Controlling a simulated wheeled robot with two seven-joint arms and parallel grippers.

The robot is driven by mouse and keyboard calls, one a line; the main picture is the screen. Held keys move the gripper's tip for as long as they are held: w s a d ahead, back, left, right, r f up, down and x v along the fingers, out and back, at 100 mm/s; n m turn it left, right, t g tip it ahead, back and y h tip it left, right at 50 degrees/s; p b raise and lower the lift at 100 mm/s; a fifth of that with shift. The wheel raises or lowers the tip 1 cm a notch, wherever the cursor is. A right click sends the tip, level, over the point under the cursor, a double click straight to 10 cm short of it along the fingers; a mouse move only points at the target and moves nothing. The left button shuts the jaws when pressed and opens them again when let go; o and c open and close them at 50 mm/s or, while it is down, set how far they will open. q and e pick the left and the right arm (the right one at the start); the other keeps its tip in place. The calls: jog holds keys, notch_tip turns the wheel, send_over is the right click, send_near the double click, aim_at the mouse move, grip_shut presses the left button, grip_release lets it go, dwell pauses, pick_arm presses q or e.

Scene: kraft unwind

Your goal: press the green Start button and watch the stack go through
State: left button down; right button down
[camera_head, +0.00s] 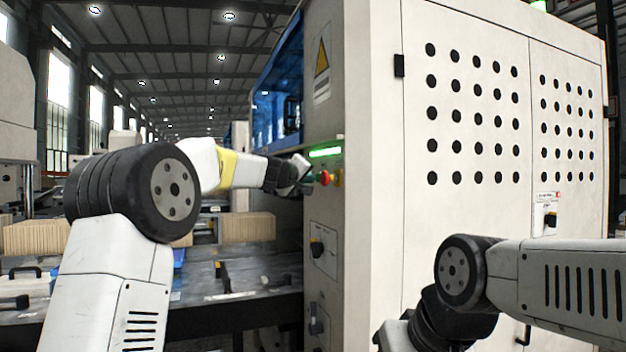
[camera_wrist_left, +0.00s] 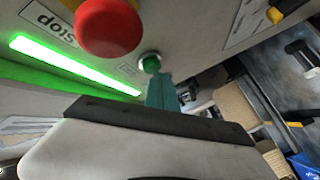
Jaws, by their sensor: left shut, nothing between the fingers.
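The green Start button (camera_wrist_left: 150,63) shows in the left wrist view, a small round button in a metal ring on the pale machine panel. My left gripper (camera_wrist_left: 161,93) is shut and empty, its teal-tinted fingertips right at the button's lower edge; I cannot tell whether they touch it. In the head view my left gripper (camera_head: 302,170) is at the cabinet's side face, and the green button is hidden there. A stack of brown corrugated sheets (camera_head: 247,228) sits on the line left of the cabinet. My right gripper is out of view; only its arm shows.
A large red stop button (camera_wrist_left: 108,27) and a lit green bar (camera_wrist_left: 75,65) are close to my left gripper. The white cabinet (camera_head: 385,200) fills the right side. A black knob (camera_head: 317,248) is lower on its panel. Another stack (camera_head: 35,236) lies far left.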

pick_arm(q)
jog(key=shift+s+a, duration=0.15)
jog(key=shift+a, duration=0.3)
jog(key=shift+a, duration=0.1)
jog(key=a, duration=0.1)
jog(key=s+a, duration=0.1)
jog(key=a, duration=0.2)
jog(key=shift+s+a, duration=0.3)
